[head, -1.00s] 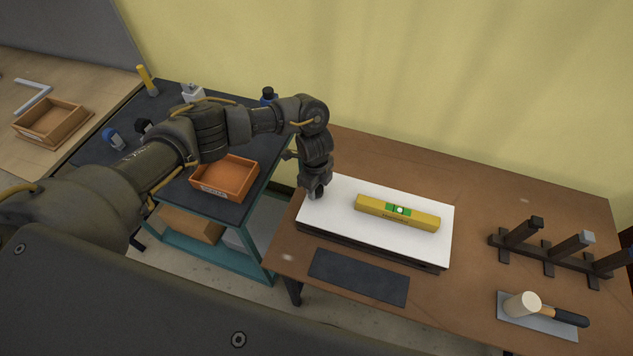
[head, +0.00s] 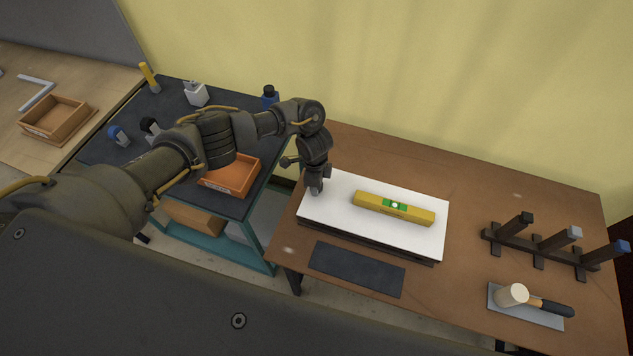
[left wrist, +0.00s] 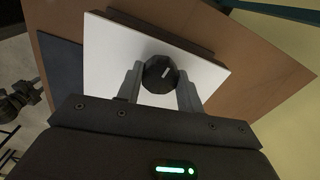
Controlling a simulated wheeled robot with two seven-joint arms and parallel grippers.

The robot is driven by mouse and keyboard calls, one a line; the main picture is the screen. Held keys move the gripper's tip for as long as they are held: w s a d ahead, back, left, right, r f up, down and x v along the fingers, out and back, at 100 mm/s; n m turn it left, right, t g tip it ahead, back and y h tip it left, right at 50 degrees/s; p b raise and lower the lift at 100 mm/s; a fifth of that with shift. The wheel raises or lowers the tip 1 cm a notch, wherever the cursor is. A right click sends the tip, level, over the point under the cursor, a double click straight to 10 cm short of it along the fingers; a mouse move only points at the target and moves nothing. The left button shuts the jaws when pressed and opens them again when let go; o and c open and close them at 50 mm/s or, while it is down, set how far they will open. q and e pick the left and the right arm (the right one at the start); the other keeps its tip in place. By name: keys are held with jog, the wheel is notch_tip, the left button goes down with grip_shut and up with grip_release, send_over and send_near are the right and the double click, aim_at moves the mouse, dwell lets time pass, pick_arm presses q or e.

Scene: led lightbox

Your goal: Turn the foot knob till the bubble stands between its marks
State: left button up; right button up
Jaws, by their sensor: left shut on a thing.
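A yellow spirit level (head: 393,209) lies on a white plate (head: 425,239) on the brown table. Its green window (head: 395,205) holds a pale bubble spot, too small to judge against the marks. My left gripper (head: 315,188) points down at the plate's left end. The knob is hidden behind the gripper in the head view. My right gripper is not in view.
A dark mat (head: 356,269) lies in front of the plate. A dark rack with posts (head: 540,247) and a mallet (head: 512,295) on a grey pad are at the right. An orange tray (head: 232,177) stands on the cart at left. The table behind the plate is clear.

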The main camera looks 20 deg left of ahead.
pick_arm(q)
jog(key=shift+s+a+f, duration=0.15)
jog(key=shift+s+f, duration=0.1)
jog(key=o, duration=1)
jog(key=shift+w, duration=0.15)
jog(key=shift+r, duration=0.1)
jog(key=shift+r, duration=0.1)
jog(key=shift+w+r, duration=0.1)
jog(key=shift+r, duration=0.15)
notch_tip(320, 180, up, 10)
jog(key=p, duration=0.1)
